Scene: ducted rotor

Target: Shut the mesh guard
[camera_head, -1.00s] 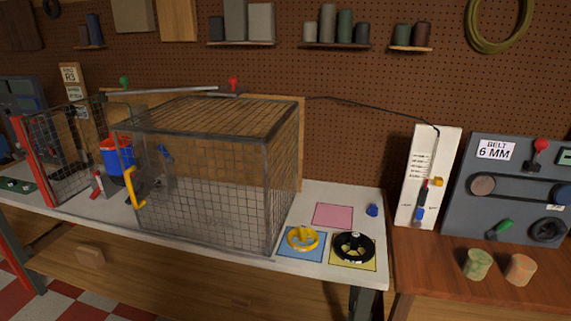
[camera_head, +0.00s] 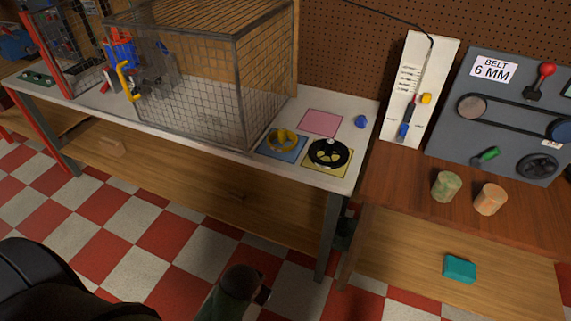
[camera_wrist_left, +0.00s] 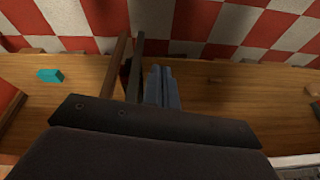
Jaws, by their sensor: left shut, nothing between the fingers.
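The mesh guard (camera_head: 200,85) is a grey wire cage on the white bench, at the upper left of the head view. Its yellow handle (camera_head: 123,75) is on the front left edge. A smaller mesh panel with a red edge (camera_head: 45,52) stands left of it, and bare bench shows between them. A blue and red unit (camera_head: 121,50) shows near the handle, partly behind mesh. My left gripper (camera_wrist_left: 161,70) is shut and empty in the left wrist view, away from the guard, with shelf and floor beyond it. I cannot make out its fingers in the head view.
A yellow ring part (camera_head: 282,138) and a black rotor wheel (camera_head: 328,154) lie on coloured squares right of the cage. A grey belt panel (camera_head: 500,125) and two small cylinders stand on the brown table. A teal block (camera_head: 459,269) lies on its lower shelf. The checkered floor is open in front.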

